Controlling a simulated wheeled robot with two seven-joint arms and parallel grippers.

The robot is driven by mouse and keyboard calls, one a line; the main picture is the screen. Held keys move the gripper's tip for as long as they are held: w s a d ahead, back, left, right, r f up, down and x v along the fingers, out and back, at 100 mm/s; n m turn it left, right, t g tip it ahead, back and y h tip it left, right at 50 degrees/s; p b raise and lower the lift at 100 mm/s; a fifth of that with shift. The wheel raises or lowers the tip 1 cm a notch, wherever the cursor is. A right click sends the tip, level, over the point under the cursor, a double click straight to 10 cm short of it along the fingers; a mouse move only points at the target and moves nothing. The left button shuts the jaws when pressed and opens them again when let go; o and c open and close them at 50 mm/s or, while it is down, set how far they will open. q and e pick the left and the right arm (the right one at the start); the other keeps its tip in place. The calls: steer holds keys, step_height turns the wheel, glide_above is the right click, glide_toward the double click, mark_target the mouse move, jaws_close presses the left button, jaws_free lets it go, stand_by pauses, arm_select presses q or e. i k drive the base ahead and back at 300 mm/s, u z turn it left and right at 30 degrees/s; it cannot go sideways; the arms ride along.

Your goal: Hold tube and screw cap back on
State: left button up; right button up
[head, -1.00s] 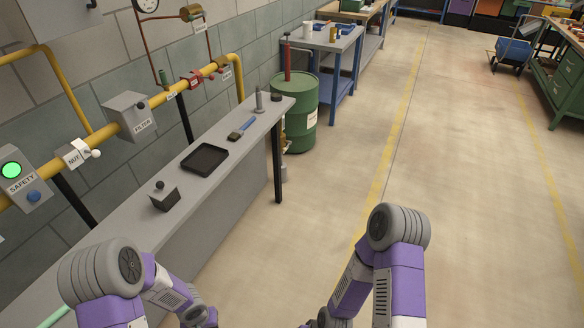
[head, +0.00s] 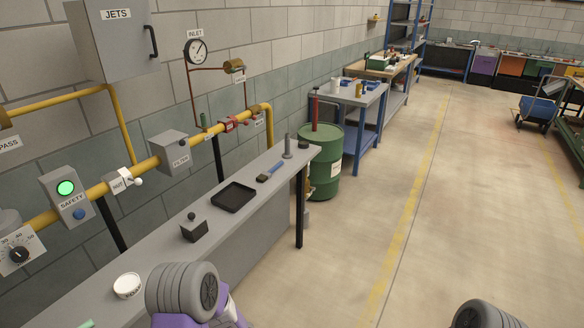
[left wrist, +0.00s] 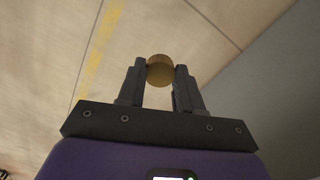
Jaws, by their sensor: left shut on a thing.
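In the left wrist view my left gripper (left wrist: 160,78) is shut on a round brass-coloured piece (left wrist: 160,66) that sits between its fingertips. Only its round end and a bit of its side show, so I cannot tell whether it is the cap or part of the tube. The floor lies behind it. In the head view neither gripper shows; only upper links of my two arms are at the bottom edge. I cannot make out a separate tube or cap for certain in either view.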

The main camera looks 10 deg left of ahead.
mark_target(287, 155)
steer(key=z, duration=0.5)
steer(key=i, duration=2.5)
steer(key=u, duration=1.1)
steer(key=i, duration=0.3)
steer(key=u, duration=0.4)
